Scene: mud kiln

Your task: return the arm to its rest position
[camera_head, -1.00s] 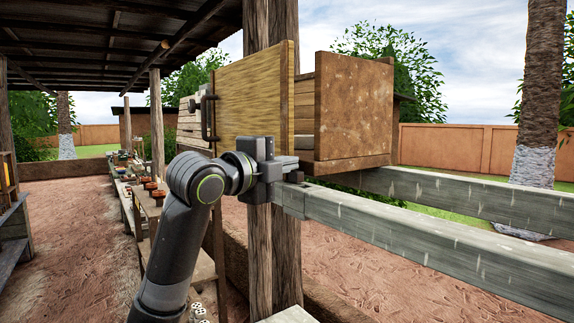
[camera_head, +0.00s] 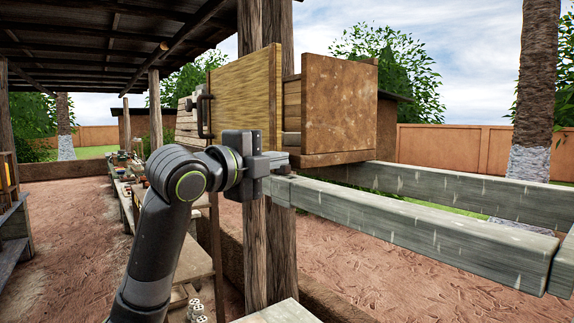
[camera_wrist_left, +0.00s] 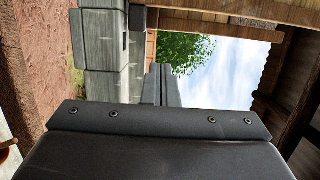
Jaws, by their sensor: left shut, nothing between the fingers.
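My left gripper (camera_head: 280,160) is shut and empty at the end of my dark grey arm, which rises from the lower left in the head view. It points to the right, just below the wooden box and near the ends of the grey beams; I cannot tell whether it touches them. In the left wrist view its dark body fills the bottom, with the two grey fingers (camera_wrist_left: 160,86) close together above it. My right gripper is not in view.
A wooden box with a brown end panel (camera_head: 340,105) and a handled wooden door (camera_head: 244,98) sits by a thick post (camera_head: 256,250). Long grey beams (camera_head: 430,229) run right. A cluttered table (camera_head: 128,178) stands at left. The dirt floor there is open.

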